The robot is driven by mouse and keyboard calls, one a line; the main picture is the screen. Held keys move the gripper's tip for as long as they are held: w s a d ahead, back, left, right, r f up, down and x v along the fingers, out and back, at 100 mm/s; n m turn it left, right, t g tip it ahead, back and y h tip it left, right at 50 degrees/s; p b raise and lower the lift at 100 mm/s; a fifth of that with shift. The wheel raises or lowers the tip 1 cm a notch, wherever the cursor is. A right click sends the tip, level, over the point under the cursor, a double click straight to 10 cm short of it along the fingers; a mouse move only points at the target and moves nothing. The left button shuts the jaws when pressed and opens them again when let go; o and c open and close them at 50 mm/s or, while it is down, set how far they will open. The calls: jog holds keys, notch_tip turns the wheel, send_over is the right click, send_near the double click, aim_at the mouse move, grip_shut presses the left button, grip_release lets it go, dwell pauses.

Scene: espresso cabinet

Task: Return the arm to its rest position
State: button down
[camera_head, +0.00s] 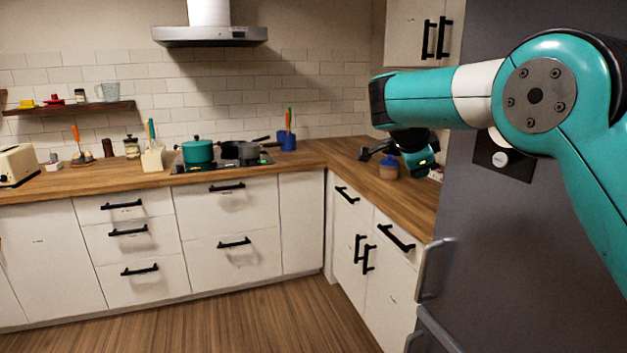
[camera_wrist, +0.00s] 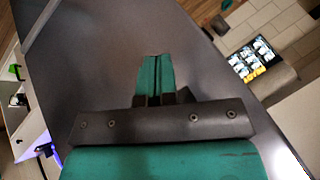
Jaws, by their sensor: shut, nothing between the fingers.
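My arm is raised and bent at the right of the head view, in front of the dark grey fridge (camera_head: 475,215). Its teal and white links reach left, and the wrist hangs down over the right-hand counter. My gripper (camera_wrist: 155,60) shows in the wrist view with its two teal fingers together and nothing between them. Its fingertips lie against a view of a broad dark grey surface; I cannot tell the distance. In the head view the fingers are too small and dark to make out clearly.
The wooden counter (camera_head: 325,154) turns a corner below the arm. A teal pot (camera_head: 198,151) and dark pans sit on the hob. The floor (camera_head: 240,325) in front of the cabinets is clear.

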jog(key=s+a+f+n+g+y, duration=0.1)
jog(key=s+a+n+g+y, duration=0.1)
jog(key=s+n, duration=0.6)
jog(key=s+a+f+n+g+y, duration=0.1)
jog(key=s+a+n+y, duration=0.3)
jog(key=s, duration=1.6)
jog(key=s+a+f+n+g+y, duration=0.2)
jog(key=s+a+f+n+y, duration=0.1)
jog(key=s+n, duration=1)
jog(key=shift+s+g, duration=0.3)
jog(key=shift+s, duration=0.5)
